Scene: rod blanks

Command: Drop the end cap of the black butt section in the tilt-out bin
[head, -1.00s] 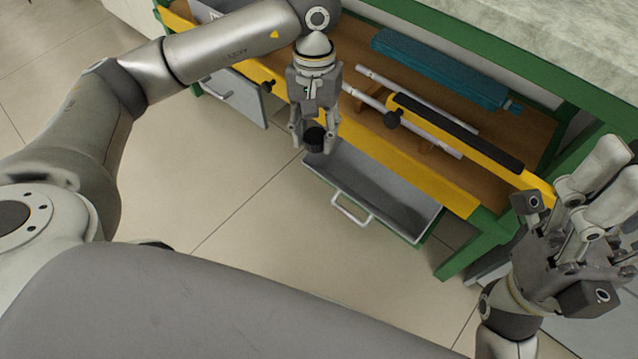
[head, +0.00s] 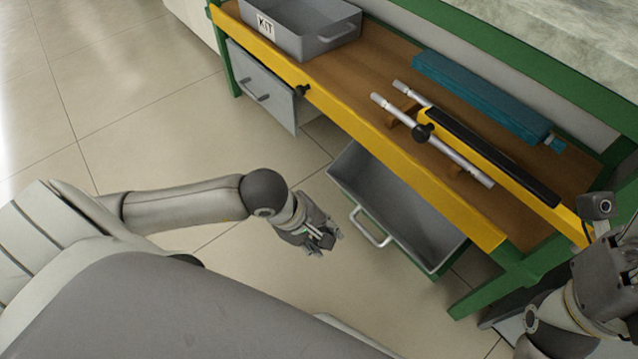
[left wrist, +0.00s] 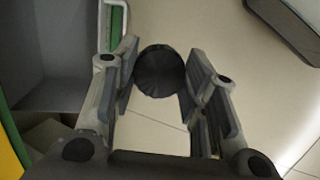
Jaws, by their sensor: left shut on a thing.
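My left gripper (head: 328,243) is shut on a black round end cap (left wrist: 160,72), which sits between its fingertips in the left wrist view. In the head view the gripper is over the floor, left of and in front of the open grey bin (head: 372,178). The bin has green outer sides and a white handle, and its visible inside is empty. A long black section (head: 490,155) lies on the shelf, against a yellow strip. My right gripper (head: 612,265) is cut off by the right edge; its fingers are hidden.
The brown shelf (head: 385,75) with a yellow front edge carries two silver rods (head: 455,155), a teal long case (head: 480,97) and a grey KIT tray (head: 318,35). A grey drawer front (head: 262,90) is at left. The floor in front is clear.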

